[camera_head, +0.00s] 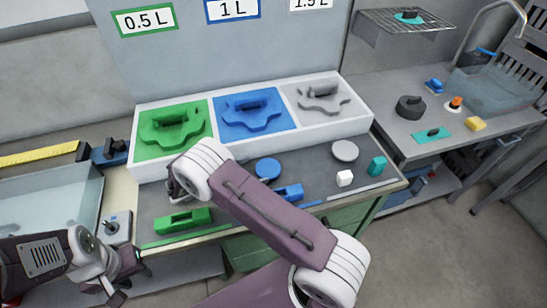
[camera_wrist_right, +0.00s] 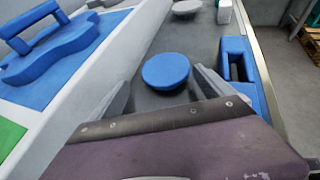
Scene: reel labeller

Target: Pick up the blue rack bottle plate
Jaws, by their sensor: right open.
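A blue round disc (camera_head: 268,168) lies flat on the dark bench top; it also shows in the right wrist view (camera_wrist_right: 165,71). A blue recessed plate (camera_head: 250,112) with a handle-shaped form sits in the white rack under the "1 L" sign, and part of it shows in the right wrist view (camera_wrist_right: 60,50). Which of these is the bottle plate I cannot tell. My right gripper (camera_wrist_right: 160,92) is open and empty, its fingers on either side of the disc's line, short of it. My left gripper (camera_head: 125,280) is open and empty at lower left.
The white rack (camera_head: 355,128) also holds green (camera_head: 172,130) and grey (camera_head: 322,95) plates. A sink counter stands right.

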